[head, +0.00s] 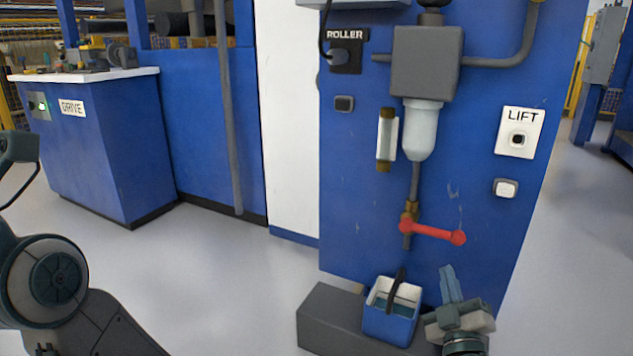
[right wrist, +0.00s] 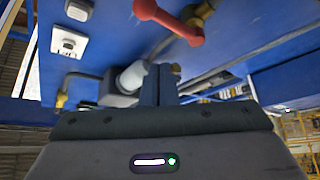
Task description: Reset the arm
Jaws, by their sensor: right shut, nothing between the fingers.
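My right gripper (head: 449,284) points up in front of the blue machine panel, at the right of the blue bucket and below the red lever. Its fingers are together with nothing between them. In the right wrist view the shut fingers (right wrist: 158,87) stand upright before the panel, with the red lever (right wrist: 170,20) above them. My left arm shows at the lower left of the head view, but its gripper is out of the picture.
The blue bucket (head: 390,325) with a black handle stands by a dark grey block (head: 322,320) at the panel's foot. The red lever (head: 432,232) sits on a valve below a grey filter unit (head: 426,62). A DRIVE cabinet (head: 95,150) stands at the left. Floor between is clear.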

